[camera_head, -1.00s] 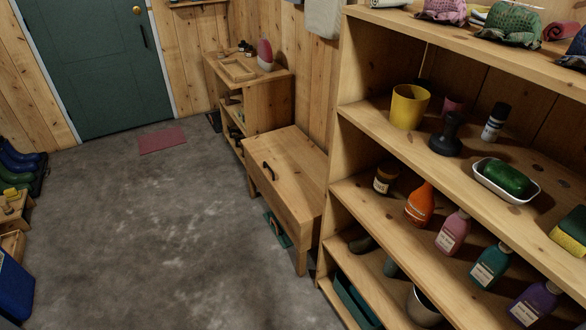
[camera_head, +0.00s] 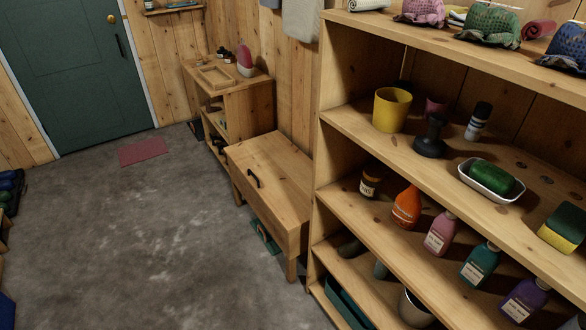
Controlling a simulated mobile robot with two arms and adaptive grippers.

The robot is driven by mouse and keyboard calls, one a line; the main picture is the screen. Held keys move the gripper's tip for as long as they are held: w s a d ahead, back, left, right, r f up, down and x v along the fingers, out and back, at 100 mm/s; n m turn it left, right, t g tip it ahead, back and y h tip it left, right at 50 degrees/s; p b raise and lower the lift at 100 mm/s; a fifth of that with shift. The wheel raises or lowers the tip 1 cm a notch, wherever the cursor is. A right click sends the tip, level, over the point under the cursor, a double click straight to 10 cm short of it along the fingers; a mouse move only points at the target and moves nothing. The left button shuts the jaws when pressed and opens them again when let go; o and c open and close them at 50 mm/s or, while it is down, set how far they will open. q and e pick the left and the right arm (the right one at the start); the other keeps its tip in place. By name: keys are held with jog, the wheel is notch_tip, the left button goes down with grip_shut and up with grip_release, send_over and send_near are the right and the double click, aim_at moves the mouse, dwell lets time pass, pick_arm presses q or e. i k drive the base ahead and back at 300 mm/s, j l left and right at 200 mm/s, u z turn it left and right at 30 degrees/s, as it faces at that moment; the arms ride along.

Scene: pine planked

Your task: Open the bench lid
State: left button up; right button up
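The wooden storage bench (camera_head: 270,225) stands against the right wall, between a low cabinet and a tall shelf. Its flat plank lid (camera_head: 273,172) lies shut. A dark handle (camera_head: 254,178) sits at the front of the bench, near the lid's front edge. Neither of my grippers is in view, and nothing touches the bench lid.
The tall shelf (camera_head: 355,217) with bottles, cups and a soap dish fills the right side, close by. A low cabinet (camera_head: 238,108) stands beyond the bench. A red mat (camera_head: 143,151) lies before the green door (camera_head: 70,70). The grey floor (camera_head: 150,235) left of the bench is clear.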

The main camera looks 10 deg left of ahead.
aim_at(280, 173)
jog(key=i+j+z, duration=0.3)
jog(key=j+z, duration=0.3)
jog(key=i+j+z, duration=0.25)
jog(key=j, duration=0.15)
jog(key=j+z, duration=0.65)
jog(key=j, duration=2.4)
